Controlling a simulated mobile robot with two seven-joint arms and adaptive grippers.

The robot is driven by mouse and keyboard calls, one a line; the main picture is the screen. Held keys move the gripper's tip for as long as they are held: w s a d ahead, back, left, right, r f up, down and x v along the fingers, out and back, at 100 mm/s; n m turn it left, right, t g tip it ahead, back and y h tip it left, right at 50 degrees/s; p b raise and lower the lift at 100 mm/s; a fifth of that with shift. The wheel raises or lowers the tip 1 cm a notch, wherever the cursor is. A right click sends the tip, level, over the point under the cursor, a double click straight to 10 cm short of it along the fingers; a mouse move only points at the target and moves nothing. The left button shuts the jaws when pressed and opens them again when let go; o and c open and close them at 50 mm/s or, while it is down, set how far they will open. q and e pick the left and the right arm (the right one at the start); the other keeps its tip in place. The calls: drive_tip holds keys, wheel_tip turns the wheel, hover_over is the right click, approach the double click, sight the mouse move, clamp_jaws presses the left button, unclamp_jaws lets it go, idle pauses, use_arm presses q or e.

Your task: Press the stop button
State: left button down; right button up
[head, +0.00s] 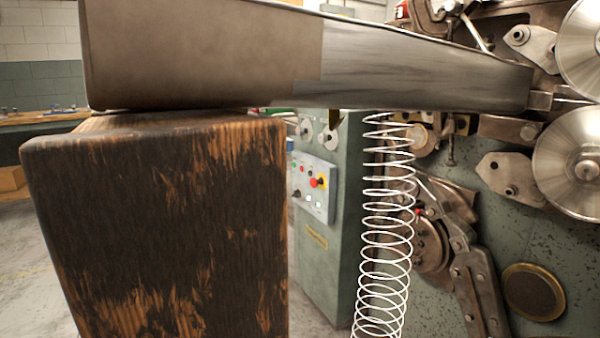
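A grey control panel (311,203) is fixed to the green machine cabinet near the middle of the head view. The panel's left edge is close to the edge of the dark block in front. Neither of my grippers is in view.
A large worn dark wooden block (160,220) fills the left foreground. A long brown and grey beam (410,70) crosses above it. A white coil spring (385,235) hangs right of the panel. Machine rollers (570,160) and levers stand at right.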

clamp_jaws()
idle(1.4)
